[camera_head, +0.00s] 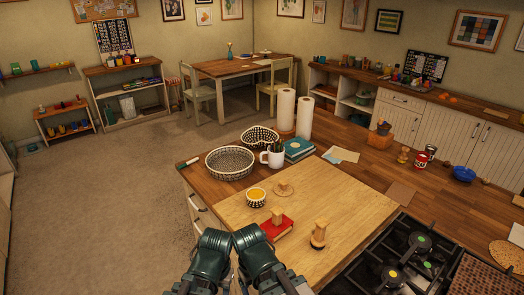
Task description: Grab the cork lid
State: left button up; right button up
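A flat, round cork-coloured piece with a small knob (284,189) lies on the light wooden board (335,195) and looks like the cork lid. A patterned cup with yellow contents (256,197) stands to its left. A small cork-topped item (277,216) stands at a red box (279,230). Another cork-topped jar-like item (318,235) stands nearer, to the right. Two dark green parts of my arms show at the bottom centre, at the island's near edge. My gripper fingers cannot be made out, and nothing touches the cork piece.
Behind the board are a patterned basket (229,162), a patterned bowl (261,137), a white mug (272,157), books (298,150) and two paper rolls (305,118). A gas hob (405,265) is at the lower right. The board's right part is clear.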

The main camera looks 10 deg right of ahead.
aim_at(283, 189)
jog(key=k, duration=0.65)
jog(key=z, duration=2.95)
jog(key=j+z, duration=0.1)
jog(key=z, duration=0.25)
jog(key=k+j+z, duration=0.1)
jog(key=z, duration=0.25)
jog(key=k+j, duration=0.35)
jog(key=j, duration=0.15)
jog(key=k+j, duration=0.35)
jog(key=j, duration=0.15)
jog(key=k+j, duration=0.3)
jog(key=j, duration=0.2)
jog(key=k+j, duration=0.35)
jog(key=j, duration=0.15)
jog(key=k+j, duration=0.35)
jog(key=j, duration=0.15)
jog(key=k+j, duration=0.35)
jog(key=j, duration=0.15)
jog(key=k+j, duration=0.3)
jog(key=j, duration=0.2)
jog(key=k+j, duration=0.35)
jog(key=j, duration=0.15)
